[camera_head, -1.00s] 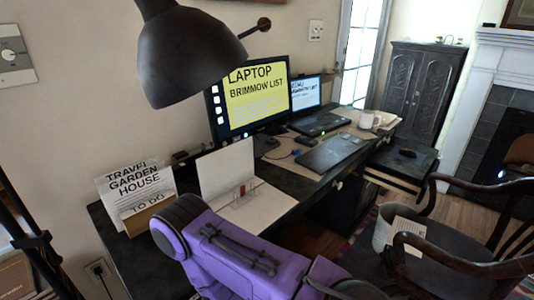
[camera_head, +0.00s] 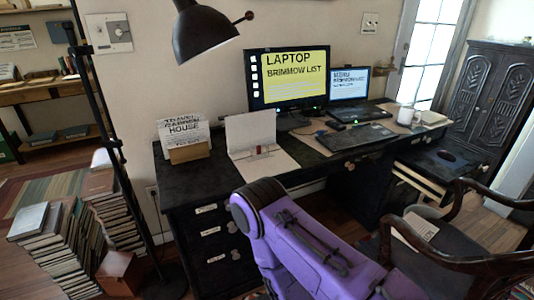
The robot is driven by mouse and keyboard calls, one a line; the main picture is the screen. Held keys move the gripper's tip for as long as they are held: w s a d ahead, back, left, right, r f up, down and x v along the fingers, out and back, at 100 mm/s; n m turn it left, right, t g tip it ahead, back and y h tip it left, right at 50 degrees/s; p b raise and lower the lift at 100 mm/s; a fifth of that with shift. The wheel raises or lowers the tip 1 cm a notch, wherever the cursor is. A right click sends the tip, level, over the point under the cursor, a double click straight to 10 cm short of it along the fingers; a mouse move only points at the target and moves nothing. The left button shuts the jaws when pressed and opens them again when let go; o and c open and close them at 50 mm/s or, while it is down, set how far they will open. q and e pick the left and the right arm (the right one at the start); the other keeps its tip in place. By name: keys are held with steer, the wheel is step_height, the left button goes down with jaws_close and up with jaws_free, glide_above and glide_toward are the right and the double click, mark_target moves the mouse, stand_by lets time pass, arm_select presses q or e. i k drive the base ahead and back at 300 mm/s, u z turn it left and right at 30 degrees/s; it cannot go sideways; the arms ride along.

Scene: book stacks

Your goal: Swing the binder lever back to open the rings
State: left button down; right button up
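An open white binder (camera_head: 252,133) sits on the left part of the dark desk. One cover stands upright and the other lies flat toward the front edge. Between them is a small metal ring mechanism with a red part (camera_head: 258,150), too small to tell whether the rings are open or shut. A purple arm link of mine reaches up from the bottom, in front of the desk and below the binder, apart from it in the picture. Neither of my grippers is in view.
A wooden chair (camera_head: 455,235) stands at right. Book stacks (camera_head: 62,245) stand on the floor at left.

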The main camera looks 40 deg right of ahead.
mark_target(258, 148)
steer(key=z, duration=1.6)
steer(key=i, duration=0.1)
steer(key=z, duration=0.1)
